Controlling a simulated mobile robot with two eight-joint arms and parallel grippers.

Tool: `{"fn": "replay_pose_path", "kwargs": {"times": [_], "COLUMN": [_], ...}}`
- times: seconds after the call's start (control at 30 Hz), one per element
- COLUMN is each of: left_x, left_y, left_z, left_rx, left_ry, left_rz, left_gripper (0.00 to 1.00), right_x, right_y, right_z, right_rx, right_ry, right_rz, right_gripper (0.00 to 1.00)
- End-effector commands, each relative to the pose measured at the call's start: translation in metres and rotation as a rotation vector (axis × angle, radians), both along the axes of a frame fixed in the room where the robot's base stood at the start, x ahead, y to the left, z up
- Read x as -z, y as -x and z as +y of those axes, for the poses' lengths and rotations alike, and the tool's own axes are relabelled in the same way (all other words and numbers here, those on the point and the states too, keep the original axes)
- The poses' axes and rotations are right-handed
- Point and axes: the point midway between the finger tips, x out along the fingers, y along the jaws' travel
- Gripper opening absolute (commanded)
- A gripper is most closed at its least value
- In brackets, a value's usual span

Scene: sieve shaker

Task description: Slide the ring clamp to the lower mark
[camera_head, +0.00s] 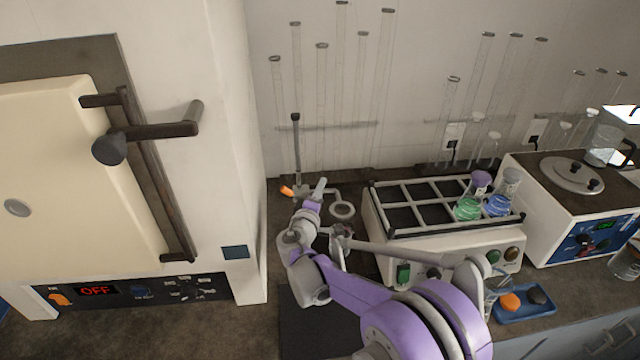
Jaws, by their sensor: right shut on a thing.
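A thin upright stand rod (297,152) with a dark cap stands on the bench near the back wall. The ring clamp (343,211) shows as a pale grey ring to the right of the rod, low down, with a short arm reaching towards it. An orange piece (286,191) shows just left of the rod at about the same height. My right gripper (318,190) is at the clamp beside the rod, shut on the clamp; its fingers partly cover the grip. The rod's foot is hidden by my right arm. I cannot make out the marks on the rod. My left gripper is not in view.
A large cream oven (70,180) closes off the left. Right of the stand is a shaker (440,250) with a rack holding flasks of green and blue liquid. A hotplate unit (585,200) stands farther right. A blue tray (525,308) lies in front. Glass tubes line the wall.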

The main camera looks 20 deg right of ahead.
Motion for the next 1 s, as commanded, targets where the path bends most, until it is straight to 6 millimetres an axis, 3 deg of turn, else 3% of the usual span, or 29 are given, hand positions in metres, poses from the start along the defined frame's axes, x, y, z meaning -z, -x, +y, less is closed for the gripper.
{"fn": "replay_pose_path", "kwargs": {"times": [0.03,0.13,0.47,0.5,0.63,1.0], "left_x": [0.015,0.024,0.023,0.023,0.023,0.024], "left_y": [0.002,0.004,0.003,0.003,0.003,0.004], "left_z": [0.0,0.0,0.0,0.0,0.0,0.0], "left_rx": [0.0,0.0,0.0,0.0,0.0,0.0], "left_ry": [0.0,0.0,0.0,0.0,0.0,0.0], "left_rz": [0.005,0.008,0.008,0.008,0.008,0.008], "left_gripper": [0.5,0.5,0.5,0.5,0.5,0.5], "right_x": [0.021,0.038,0.038,0.038,0.038,0.038], "right_y": [0.001,0.001,0.0,0.0,0.0,0.004], "right_z": [0.0,0.0,0.0,0.0,0.0,0.003], "right_rx": [0.001,0.001,0.0,0.0,0.0,-0.001], "right_ry": [0.0,-0.001,0.001,0.001,0.001,0.0], "right_rz": [0.002,0.001,-0.001,-0.001,-0.001,0.0], "right_gripper": [0.0,0.0,0.0,0.37,0.61,0.61]}}
